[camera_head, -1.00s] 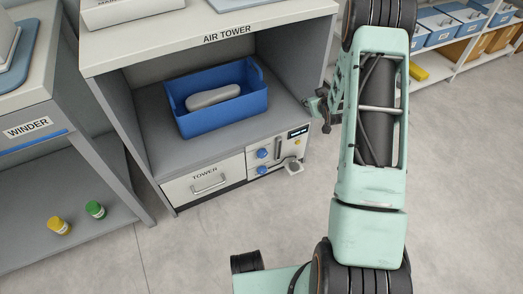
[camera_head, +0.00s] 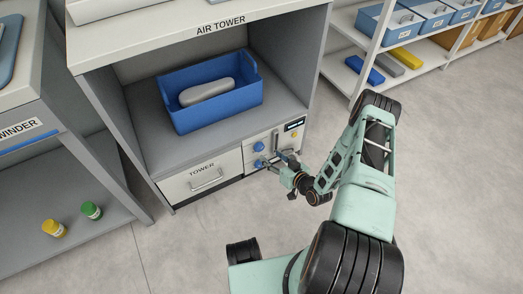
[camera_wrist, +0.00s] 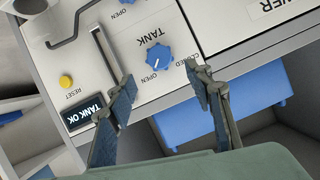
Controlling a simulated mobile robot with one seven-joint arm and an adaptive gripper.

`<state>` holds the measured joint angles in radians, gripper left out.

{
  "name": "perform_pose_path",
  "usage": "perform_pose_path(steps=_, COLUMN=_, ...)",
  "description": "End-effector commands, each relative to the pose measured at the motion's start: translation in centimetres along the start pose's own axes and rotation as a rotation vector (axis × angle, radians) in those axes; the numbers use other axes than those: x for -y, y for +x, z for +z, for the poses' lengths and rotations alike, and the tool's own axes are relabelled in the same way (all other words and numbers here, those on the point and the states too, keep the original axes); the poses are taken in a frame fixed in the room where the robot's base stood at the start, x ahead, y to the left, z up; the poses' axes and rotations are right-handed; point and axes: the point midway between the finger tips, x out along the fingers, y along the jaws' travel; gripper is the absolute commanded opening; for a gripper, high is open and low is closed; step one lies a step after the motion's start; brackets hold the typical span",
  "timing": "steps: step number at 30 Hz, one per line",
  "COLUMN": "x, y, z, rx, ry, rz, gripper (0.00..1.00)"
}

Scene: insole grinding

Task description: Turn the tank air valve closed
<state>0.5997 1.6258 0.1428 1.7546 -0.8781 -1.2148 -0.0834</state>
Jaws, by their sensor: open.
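The blue tank valve knob (camera_wrist: 160,57) sits on the white panel in the wrist view, with TANK, OPEN and CLOSED printed around it. Its white mark appears to point toward OPEN. In the head view it appears to be the upper blue knob (camera_head: 258,146). My gripper (camera_wrist: 159,75) is open, with one finger on each side of the knob's near side and nothing between them.
A second blue knob (camera_head: 258,163) is below, partly hidden by my gripper. A blue bin (camera_head: 220,108) with a grey insole block stands on the shelf above.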

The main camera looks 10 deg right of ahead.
Motion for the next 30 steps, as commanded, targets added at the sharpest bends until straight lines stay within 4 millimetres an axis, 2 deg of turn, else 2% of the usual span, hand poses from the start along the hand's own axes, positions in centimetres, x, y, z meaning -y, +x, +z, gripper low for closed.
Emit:
perform_pose_path(steps=1, x=0.0, y=1.2, z=0.3, rx=-0.002, ry=-0.002, rz=-0.002, gripper=0.47)
perform_pose_path(steps=6, x=0.0, y=4.5, z=0.3, rx=0.000, ry=-0.002, rz=-0.002, gripper=0.47)
perform_pose_path(steps=12, x=0.0, y=7.3, z=0.2, rx=0.001, ry=-0.002, rz=-0.001, gripper=0.47)
perform_pose_path(steps=18, x=-0.1, y=8.3, z=0.1, rx=0.001, ry=0.000, rz=0.001, gripper=0.47)
perform_pose_path(steps=25, x=0.0, y=8.4, z=0.0, rx=0.002, ry=0.000, rz=0.001, gripper=0.47)
perform_pose_path(steps=30, x=0.0, y=8.3, z=0.0, rx=0.002, ry=-0.001, rz=0.001, gripper=0.30)
